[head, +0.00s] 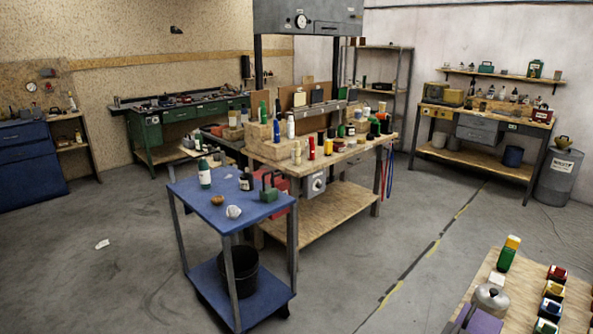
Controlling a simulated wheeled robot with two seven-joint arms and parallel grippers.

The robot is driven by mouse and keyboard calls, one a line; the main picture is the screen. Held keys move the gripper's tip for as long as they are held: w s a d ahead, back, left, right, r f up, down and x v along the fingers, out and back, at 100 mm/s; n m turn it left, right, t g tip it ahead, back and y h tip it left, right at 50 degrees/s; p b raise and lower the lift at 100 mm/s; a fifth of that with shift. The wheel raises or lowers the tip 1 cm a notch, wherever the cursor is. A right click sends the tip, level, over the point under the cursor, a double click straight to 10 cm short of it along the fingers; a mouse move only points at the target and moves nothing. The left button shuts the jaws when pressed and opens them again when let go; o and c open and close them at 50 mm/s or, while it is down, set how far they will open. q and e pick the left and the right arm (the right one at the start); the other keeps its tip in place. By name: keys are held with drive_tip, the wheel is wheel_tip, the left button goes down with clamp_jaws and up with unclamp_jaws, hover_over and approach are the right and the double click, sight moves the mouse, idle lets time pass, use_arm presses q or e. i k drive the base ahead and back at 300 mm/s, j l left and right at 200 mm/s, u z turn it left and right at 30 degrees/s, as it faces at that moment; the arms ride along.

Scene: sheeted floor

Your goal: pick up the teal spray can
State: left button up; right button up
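A teal can or bottle with a white label (205,174) stands upright near the back left of the blue cart's top (190,192). It is the closest match to a teal spray can, but it is too small for me to tell its nozzle. Green cylinders (264,111) also stand on the wooden workbench behind, and I cannot tell whether any is a spray can. Neither of my grippers shows in the head view.
A dark bottle (246,180), a green-grey block with a handle (269,188), a brown lump (217,200) and a white crumpled lump (233,212) share the cart top. A black bucket (243,270) sits on its lower shelf. Open floor (100,280) lies left of the cart.

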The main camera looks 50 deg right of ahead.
sight(205, 180)
drive_tip(key=z, duration=1.05)
drive_tip(key=i+j, duration=0.1)
drive_tip(key=i, duration=0.4)
drive_tip(key=i+j+u, duration=0.15)
drive_tip(key=i, duration=0.35)
